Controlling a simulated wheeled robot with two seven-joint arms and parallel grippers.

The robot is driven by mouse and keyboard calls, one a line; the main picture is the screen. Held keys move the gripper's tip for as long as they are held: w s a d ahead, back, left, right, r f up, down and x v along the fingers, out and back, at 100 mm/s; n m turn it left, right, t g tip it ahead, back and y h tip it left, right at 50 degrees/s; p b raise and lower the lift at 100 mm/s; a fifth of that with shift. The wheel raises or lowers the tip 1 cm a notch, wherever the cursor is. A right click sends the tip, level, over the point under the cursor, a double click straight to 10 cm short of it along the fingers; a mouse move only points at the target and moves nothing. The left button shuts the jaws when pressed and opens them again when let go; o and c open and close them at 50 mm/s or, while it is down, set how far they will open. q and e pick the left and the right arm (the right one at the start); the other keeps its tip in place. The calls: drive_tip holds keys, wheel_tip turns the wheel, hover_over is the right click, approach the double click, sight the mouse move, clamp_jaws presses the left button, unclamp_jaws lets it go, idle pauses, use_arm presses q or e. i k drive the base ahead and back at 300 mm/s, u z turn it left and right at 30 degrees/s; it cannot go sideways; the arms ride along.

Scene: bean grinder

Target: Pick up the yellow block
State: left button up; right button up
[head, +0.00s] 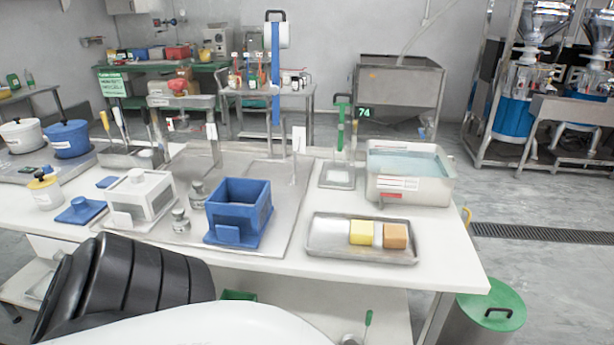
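The yellow block (362,232) lies on a shallow metal tray (326,240) near the front right of the white table. A brown-orange block (395,236) lies to its right on the same tray, with a narrow pale strip between the two. Nothing covers the yellow block. Neither of my grippers shows in the head view, and nothing is touching the tray or the blocks.
A blue open box (240,208) stands left of the tray. A white box (140,194) and small metal weights (181,220) are farther left. A green-lidded bin (492,305) stands beside the table's right end.

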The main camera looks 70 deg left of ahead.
sight(362, 232)
drive_tip(key=k, duration=0.4)
drive_tip(key=u, duration=1.05)
